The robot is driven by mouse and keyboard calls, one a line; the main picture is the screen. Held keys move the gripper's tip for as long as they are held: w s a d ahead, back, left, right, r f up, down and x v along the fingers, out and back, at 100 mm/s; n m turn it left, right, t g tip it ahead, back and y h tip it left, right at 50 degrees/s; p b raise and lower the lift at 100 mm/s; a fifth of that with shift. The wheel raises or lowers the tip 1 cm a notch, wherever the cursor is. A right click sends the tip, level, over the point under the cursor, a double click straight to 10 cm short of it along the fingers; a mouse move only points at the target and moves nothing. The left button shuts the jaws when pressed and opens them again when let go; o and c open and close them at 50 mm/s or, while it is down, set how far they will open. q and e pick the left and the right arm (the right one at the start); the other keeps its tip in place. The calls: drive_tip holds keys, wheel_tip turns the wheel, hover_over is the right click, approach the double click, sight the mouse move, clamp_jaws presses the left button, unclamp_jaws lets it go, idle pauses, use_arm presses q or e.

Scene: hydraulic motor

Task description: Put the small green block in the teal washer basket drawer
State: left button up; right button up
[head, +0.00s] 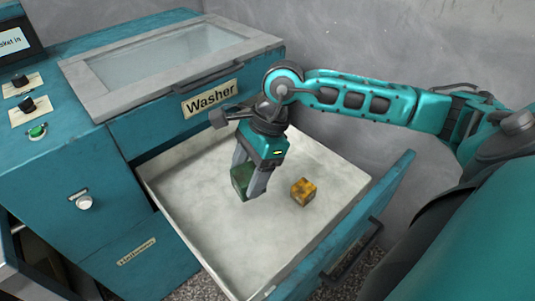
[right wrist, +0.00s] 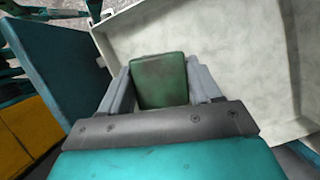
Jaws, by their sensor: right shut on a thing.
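The small green block (head: 241,177) is between the fingers of my right gripper (head: 250,187), which is shut on it. The right wrist view also shows the green block (right wrist: 160,80) between both fingers (right wrist: 159,92). The teal washer's basket drawer (head: 285,250) is pulled open, with a pale, stained inside. My right gripper points down inside the drawer's outline, over its left-middle part. I cannot tell whether the block touches the drawer floor. My left gripper is not in view.
A yellow-orange block (head: 303,192) lies in the drawer, right of my gripper. The washer (head: 209,98) has a closed glass lid (head: 150,62) behind the drawer. The drawer front (head: 350,235) stands up at the right. Bare drawer floor lies nearest the camera.

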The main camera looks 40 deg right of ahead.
drive_tip(key=shift+s+d+f+m+t, duration=0.15)
drive_tip(key=shift+d+m+t, duration=0.15)
drive_tip(key=shift+m, duration=0.4)
drive_tip(key=shift+f, duration=0.4)
drive_tip(key=b, duration=0.3)
hover_over(249, 237)
drive_tip(key=d, duration=0.2)
drive_tip(key=f, duration=1.4)
drive_tip(key=shift+s+a+f, duration=0.15)
drive_tip(key=shift+s+f, duration=0.05)
drive_tip(key=shift+s, duration=0.05)
drive_tip(key=shift+f, duration=0.2)
wheel_tip(249, 237, down, 4)
drive_tip(key=shift+f, duration=0.2)
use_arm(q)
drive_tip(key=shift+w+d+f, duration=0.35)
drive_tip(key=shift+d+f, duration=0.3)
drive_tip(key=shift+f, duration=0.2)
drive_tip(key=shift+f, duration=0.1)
use_arm(e)
drive_tip(key=o, duration=1.4)
drive_tip(key=shift+f+b, duration=0.1)
drive_tip(key=shift+b, duration=0.2)
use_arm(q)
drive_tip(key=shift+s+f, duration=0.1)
